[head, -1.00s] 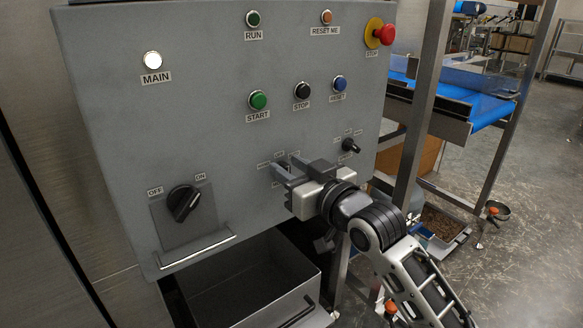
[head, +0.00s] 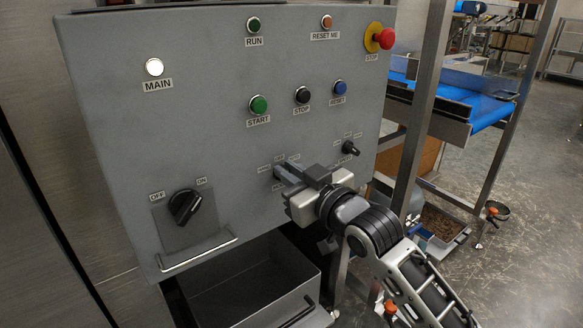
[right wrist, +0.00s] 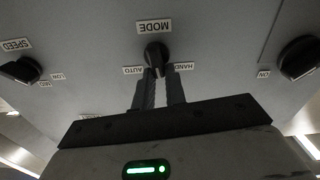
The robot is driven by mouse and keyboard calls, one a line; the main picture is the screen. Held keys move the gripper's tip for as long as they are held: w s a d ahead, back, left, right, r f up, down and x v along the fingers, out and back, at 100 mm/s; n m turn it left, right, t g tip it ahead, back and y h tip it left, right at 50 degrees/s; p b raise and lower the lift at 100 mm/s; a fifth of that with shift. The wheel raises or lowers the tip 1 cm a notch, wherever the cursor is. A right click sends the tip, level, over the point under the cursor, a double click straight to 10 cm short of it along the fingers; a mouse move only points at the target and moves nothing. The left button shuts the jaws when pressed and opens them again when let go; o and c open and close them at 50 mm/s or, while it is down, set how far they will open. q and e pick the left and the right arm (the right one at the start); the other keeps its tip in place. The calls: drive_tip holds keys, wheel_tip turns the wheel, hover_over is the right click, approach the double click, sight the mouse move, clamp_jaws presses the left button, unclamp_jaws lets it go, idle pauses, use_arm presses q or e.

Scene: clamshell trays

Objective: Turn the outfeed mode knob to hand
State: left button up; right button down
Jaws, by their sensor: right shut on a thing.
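The outfeed mode knob (right wrist: 154,54) is a small black knob on the grey panel. In the right wrist view it sits by the MODE label (right wrist: 154,27), with AUTO (right wrist: 133,70) on the left and HAND (right wrist: 184,67) on the right; this view is upside down. My right gripper (right wrist: 158,76) is shut on the knob, one finger on each side. In the head view my right gripper (head: 280,173) reaches the panel and covers the knob. The fingers hide the knob's pointer, so I cannot tell its setting. My left gripper is not in view.
A speed knob (head: 350,148) sits close to the right of my gripper. The main OFF/ON switch (head: 184,206) is at lower left. Push buttons and a red stop button (head: 386,38) are above. An open metal drawer (head: 250,290) is below; a blue conveyor (head: 490,112) stands to the right.

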drive_tip(key=shift+s+a+f+n+p, duration=0.15)
drive_tip(key=shift+n+p, duration=0.55)
drive_tip(key=shift+n, duration=0.65)
drive_tip(key=shift+s+a+f+n+p, duration=0.15)
drive_tip(key=shift+n+p, duration=0.55)
drive_tip(key=shift+n, duration=0.6)
drive_tip(key=shift+s+a+n+p, duration=0.15)
drive_tip(key=shift+n+p, duration=0.55)
drive_tip(key=shift+n, duration=0.65)
drive_tip(key=shift+w, duration=0.1)
drive_tip(key=c, duration=1.4)
unclamp_jaws()
drive_tip(key=shift+c, duration=0.2)
drive_tip(key=b+v, duration=0.1)
drive_tip(key=v, duration=1.5)
